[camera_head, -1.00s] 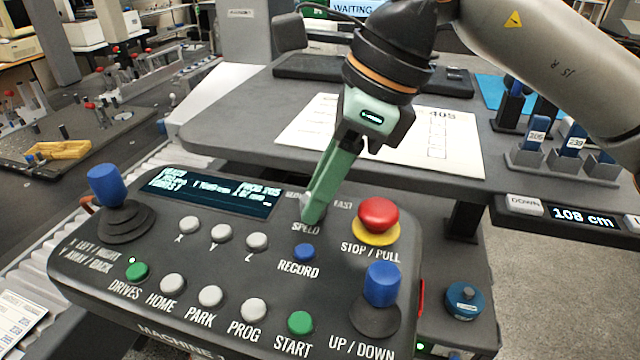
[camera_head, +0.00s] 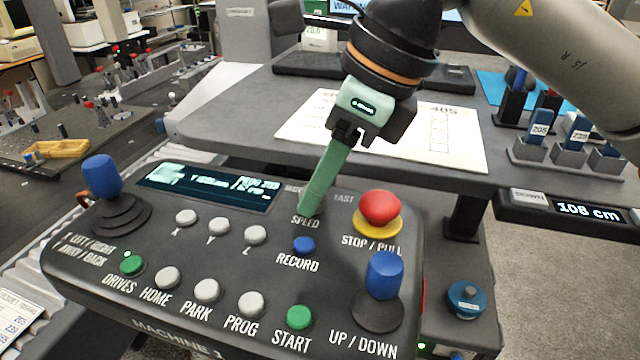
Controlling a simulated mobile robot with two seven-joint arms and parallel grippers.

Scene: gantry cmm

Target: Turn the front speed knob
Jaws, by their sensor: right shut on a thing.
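The control panel (camera_head: 130,290) fills the lower left of the head view, with buttons, joysticks and a display. The speed knob sits above the SPEED label, between the display and the red stop button; my fingers hide it. My right gripper (camera_head: 308,208) reaches down from the top right, its green fingers tilted and shut on the speed knob. My left gripper is not in view.
The red stop button (camera_head: 380,207) stands close to the right of my fingers. The blue UP/DOWN joystick (camera_head: 384,276) and blue RECORD button (camera_head: 304,245) are nearby. A blue joystick (camera_head: 101,177) stands at the left. A desk with a paper sheet (camera_head: 440,140) lies behind.

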